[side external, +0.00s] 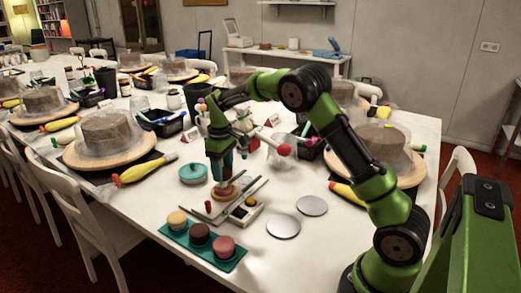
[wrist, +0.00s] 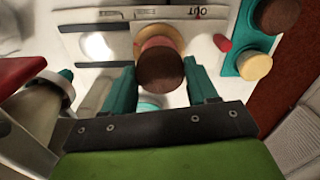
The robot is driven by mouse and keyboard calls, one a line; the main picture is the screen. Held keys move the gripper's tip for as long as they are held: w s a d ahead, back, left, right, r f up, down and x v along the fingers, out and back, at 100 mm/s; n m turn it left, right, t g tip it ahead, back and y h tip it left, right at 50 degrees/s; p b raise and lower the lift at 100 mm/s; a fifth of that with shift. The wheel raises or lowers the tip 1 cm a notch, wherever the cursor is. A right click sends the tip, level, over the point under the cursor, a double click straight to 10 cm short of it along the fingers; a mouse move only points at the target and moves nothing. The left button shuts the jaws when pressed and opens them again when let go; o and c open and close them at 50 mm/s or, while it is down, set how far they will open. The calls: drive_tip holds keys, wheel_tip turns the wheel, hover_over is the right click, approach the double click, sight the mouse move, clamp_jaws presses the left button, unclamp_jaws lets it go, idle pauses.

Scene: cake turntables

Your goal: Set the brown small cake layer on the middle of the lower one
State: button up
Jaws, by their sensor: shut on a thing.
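The brown small cake layer (wrist: 160,72) is between the two teal fingers of my gripper (wrist: 161,88) in the wrist view, and the gripper is shut on it. Under it a pinkish lower layer (wrist: 152,43) shows on a tan round base (wrist: 178,34). The brown layer overlaps the lower one in this view; whether they touch is hidden. In the side external view my gripper (side external: 226,180) points down over the small work stand, close above the round base (side external: 226,194). The held layer is too small to make out clearly there.
A teal tray (side external: 178,236) with yellow, brown and pink small cakes stands in front. Two grey discs (side external: 283,226) lie to the right. Large cakes on wooden boards (side external: 110,154) and a yellow piping bag (side external: 138,171) are farther left.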

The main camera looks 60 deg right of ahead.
drive_tip(key=shift+w+d, duration=0.1)
drive_tip(key=shift+w, duration=0.15)
drive_tip(key=shift+w+f, duration=0.1)
drive_tip(key=shift+f, duration=1.7)
drive_tip(key=shift+f, duration=0.1)
drive_tip(key=o, duration=0.8)
drive_tip(key=shift+c, duration=0.2)
